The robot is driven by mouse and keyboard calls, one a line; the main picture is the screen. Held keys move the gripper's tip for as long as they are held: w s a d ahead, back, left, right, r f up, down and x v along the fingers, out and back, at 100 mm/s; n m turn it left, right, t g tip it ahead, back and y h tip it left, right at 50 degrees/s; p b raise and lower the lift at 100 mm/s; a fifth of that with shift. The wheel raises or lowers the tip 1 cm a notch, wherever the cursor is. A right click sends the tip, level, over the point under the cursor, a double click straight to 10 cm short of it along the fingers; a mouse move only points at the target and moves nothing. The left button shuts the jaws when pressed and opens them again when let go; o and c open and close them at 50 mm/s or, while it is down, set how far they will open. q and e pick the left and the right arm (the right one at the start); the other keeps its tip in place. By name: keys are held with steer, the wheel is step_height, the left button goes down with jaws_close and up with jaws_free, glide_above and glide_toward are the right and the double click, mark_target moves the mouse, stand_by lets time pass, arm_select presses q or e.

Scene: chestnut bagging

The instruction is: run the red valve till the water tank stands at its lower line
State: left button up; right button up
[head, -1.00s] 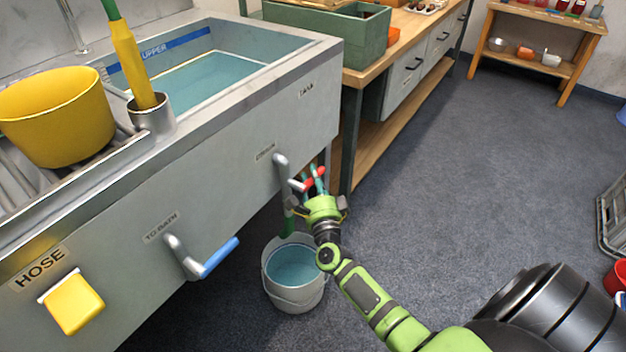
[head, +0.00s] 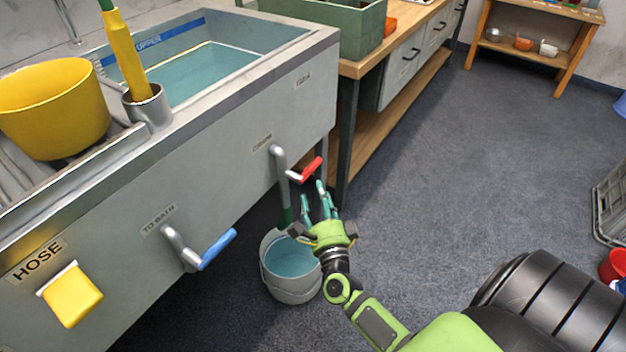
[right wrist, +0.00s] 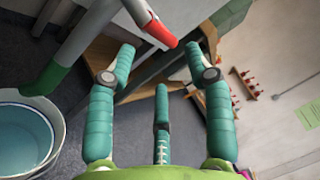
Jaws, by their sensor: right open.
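The red valve handle (head: 311,170) sticks out to the right from its grey pipe (head: 279,165) on the tank's front. It also shows in the right wrist view (right wrist: 152,20), above the fingers. The water tank (head: 225,135) holds water (head: 195,75) below a blue band marked UPPER (head: 172,43); no lower line can be made out. My right gripper (head: 319,203) is open and empty, just below and apart from the red handle. In the right wrist view its teal fingers (right wrist: 160,75) are spread. My left gripper is not in view.
A bucket (head: 291,290) with water stands on the floor under the red valve's outlet. A blue handle (head: 218,249) and a yellow hose lever (head: 72,296) are on the tank front.

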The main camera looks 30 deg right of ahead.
steer(key=shift+v, duration=1.7)
steer(key=s+a+f+n+g+y, duration=0.2)
steer(key=a+f+n+g+y, duration=0.1)
steer(key=a+f+n+y, duration=0.35)
steer(key=s+a+f+n+g+y, duration=0.25)
steer(key=a+f+n+y, duration=0.2)
steer(key=a+n, duration=0.45)
steer(key=s+f+n+g+h, duration=0.1)
steer(key=s+f+n+g, duration=0.5)
steer(key=s+f+n, duration=0.1)
arm_select(q)
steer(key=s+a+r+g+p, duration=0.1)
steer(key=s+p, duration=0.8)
steer(key=p, duration=0.3)
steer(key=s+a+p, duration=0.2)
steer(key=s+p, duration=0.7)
steer(key=p, duration=0.3)
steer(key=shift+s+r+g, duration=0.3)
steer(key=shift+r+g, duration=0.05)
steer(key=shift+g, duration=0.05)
arm_select(e)
steer(key=s+d+n+g+h, duration=0.1)
steer(key=s+d+g, duration=0.2)
steer(key=s, duration=1)
steer(key=s+d+f+n+g+h, duration=0.1)
steer(key=s+d+n+g+h, duration=0.1)
steer(key=s, duration=1.1)
steer(key=shift+s+d+f+g, duration=0.3)
steer(key=shift+d+g, duration=0.15)
steer(key=shift+d, duration=0.8)
